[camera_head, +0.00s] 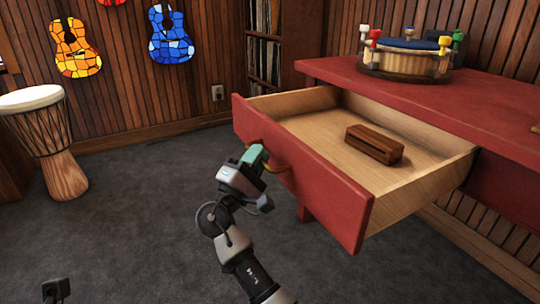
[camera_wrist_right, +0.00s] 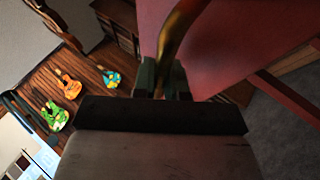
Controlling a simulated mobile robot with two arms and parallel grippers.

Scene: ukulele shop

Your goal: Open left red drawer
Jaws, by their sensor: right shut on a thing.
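The red drawer (camera_head: 315,185) of the red table is pulled well out, and its pale wooden inside shows in the head view. Its curved brass handle (camera_head: 279,168) is on the front panel; it also shows in the right wrist view (camera_wrist_right: 178,38). My right gripper (camera_head: 256,156) is at the front panel, shut on the handle, with teal fingertips around it. A small dark part at the bottom left of the head view may belong to my left gripper; its fingers cannot be made out.
A dark brown wooden block (camera_head: 375,145) lies inside the drawer. A round drum-like item with coloured pegs (camera_head: 408,60) stands on the red tabletop (camera_head: 480,98). A djembe (camera_head: 50,140) stands at the left. The grey carpet (camera_head: 150,225) between it and the drawer is clear.

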